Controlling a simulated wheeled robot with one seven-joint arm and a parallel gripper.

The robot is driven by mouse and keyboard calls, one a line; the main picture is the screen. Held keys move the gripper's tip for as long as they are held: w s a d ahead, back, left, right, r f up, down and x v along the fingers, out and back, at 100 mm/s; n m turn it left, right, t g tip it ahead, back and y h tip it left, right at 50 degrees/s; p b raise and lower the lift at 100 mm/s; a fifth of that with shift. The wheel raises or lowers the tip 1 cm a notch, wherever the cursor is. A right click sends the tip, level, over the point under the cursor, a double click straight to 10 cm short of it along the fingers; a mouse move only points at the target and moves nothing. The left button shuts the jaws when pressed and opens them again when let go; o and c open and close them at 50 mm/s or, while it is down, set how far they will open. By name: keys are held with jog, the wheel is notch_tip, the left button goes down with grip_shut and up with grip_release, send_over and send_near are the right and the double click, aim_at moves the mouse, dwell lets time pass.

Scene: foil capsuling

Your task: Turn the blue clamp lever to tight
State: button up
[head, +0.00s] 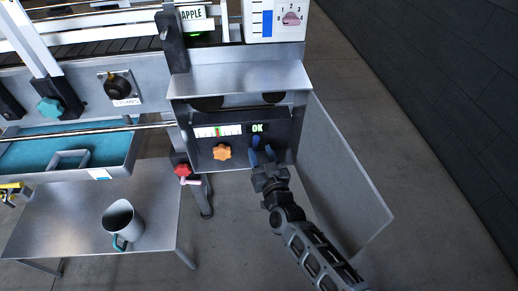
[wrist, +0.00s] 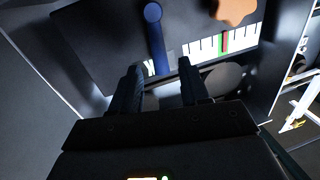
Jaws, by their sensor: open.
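The blue clamp lever (wrist: 154,35) has a round end at the top of the wrist view, and its bar runs down toward the gap between my fingertips. In the head view the lever (head: 256,142) shows small, below the OK display, partly hidden by my gripper. My gripper (head: 263,157) is in front of the lower right of the machine panel. In the wrist view my gripper (wrist: 160,75) is open, with a dark finger on each side of the lever's lower part. I see gaps beside the bar and cannot tell the depth between them.
An orange knob (head: 222,152) and a scale with red and green marks (head: 217,131) are left of the lever. The green OK display (head: 257,128) is lit. An open metal door (head: 335,175) stands close on the right. A red knob (head: 183,170) is lower left.

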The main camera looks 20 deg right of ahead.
aim_at(257, 144)
jog(key=shift+w+d+b, duration=0.15)
jog(key=shift+w+b, duration=0.2)
jog(key=shift+w, duration=0.5)
jog(key=shift+w+d+b, duration=0.1)
jog(key=shift+w+b, duration=0.25)
jog(key=shift+w, duration=0.5)
grip_shut()
